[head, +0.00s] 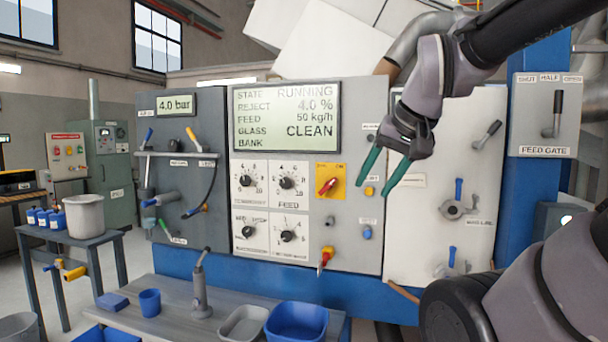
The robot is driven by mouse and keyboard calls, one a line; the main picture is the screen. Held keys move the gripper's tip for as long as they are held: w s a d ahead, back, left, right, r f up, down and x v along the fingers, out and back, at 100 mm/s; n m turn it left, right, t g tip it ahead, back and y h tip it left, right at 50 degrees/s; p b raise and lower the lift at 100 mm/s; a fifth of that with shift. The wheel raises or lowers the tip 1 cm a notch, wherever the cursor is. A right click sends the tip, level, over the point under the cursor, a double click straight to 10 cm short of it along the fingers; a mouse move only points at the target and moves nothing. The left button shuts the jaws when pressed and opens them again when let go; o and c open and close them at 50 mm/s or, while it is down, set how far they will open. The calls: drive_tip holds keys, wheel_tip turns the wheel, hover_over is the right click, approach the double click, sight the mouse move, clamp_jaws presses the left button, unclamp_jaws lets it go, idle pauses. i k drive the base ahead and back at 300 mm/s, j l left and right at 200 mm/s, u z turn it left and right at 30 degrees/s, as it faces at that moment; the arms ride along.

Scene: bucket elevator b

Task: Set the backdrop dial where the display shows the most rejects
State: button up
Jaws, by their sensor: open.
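The grey control panel (360,240) stands in front of me. Its display (287,117) reads STATE RUNNING, REJECT 4.0 %, FEED 50 kg/h, GLASS CLEAN, with BANK blank. Below it are several black dials on white plates: an upper left dial (248,182), the FEED dial (287,184), a lower left dial (247,231) and a lower right dial (287,236). Apart from FEED, their labels are too small to read, so I cannot tell which is the backdrop dial. My gripper (383,179) is open and empty, with green fingertips, right of the dials.
A red switch on a yellow plate (328,181) lies between the dials and my gripper. A red-handled valve (325,259) sticks out below. A bench (180,325) in front holds a blue tub (296,322) and a grey tray (243,323). White panel with levers (445,140) is at right.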

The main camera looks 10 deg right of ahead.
sight(246, 231)
drive_tip(key=u, duration=0.45)
drive_tip(key=i+l+u, duration=0.1)
drive_tip(key=u, duration=0.35)
drive_tip(key=l+u, duration=0.1)
drive_tip(key=u, duration=0.35)
drive_tip(key=i+l+u, duration=0.1)
drive_tip(key=u, duration=0.35)
drive_tip(key=l+u, duration=0.1)
drive_tip(key=l, duration=0.25)
